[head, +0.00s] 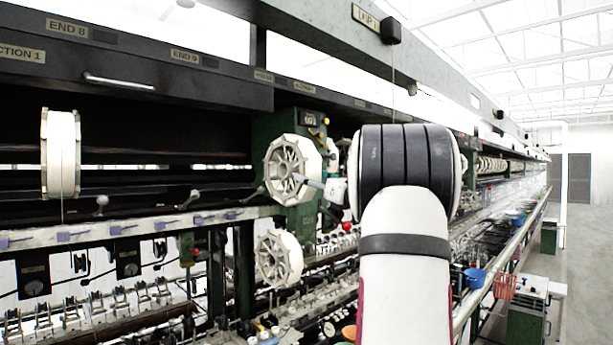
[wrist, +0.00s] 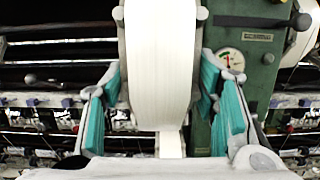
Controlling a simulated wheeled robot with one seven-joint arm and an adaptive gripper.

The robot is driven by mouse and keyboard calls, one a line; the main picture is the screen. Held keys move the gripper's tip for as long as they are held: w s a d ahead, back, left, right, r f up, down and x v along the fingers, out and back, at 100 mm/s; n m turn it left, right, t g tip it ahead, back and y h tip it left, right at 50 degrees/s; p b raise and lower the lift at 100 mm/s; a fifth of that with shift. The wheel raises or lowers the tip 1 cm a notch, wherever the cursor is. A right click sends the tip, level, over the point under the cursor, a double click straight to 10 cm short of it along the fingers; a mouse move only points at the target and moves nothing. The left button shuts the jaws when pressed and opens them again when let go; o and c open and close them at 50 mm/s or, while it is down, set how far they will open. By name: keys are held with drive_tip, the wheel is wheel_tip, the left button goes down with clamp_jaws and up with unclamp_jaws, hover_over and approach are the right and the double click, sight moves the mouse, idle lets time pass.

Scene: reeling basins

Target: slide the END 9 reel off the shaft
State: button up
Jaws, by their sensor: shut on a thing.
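The END 9 label (head: 185,57) is on the dark upper beam. A white reel with a spoked, many-sided face (head: 290,168) stands upright below and right of it, in front of a green housing. My gripper (head: 318,186) reaches this reel from the right, mostly hidden behind my arm. In the wrist view the white reel (wrist: 160,60) fills the middle, rim upright, between the teal-padded fingers of my gripper (wrist: 160,82).
Another white reel (head: 61,153) hangs at the left under END 8. A further reel (head: 279,258) is lower, below the held one. The green housing (wrist: 240,90) with a gauge stands close on the right. A rail with knobs (head: 150,222) runs below. The aisle floor (head: 585,260) is clear.

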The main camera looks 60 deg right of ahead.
drive_tip(key=s+a+f, duration=0.2)
drive_tip(key=s+f, duration=0.6)
drive_tip(key=s, duration=0.5)
drive_tip(key=shift+a+f, duration=0.2)
drive_tip(key=shift+a, duration=0.15)
drive_tip(key=shift+s, duration=0.1)
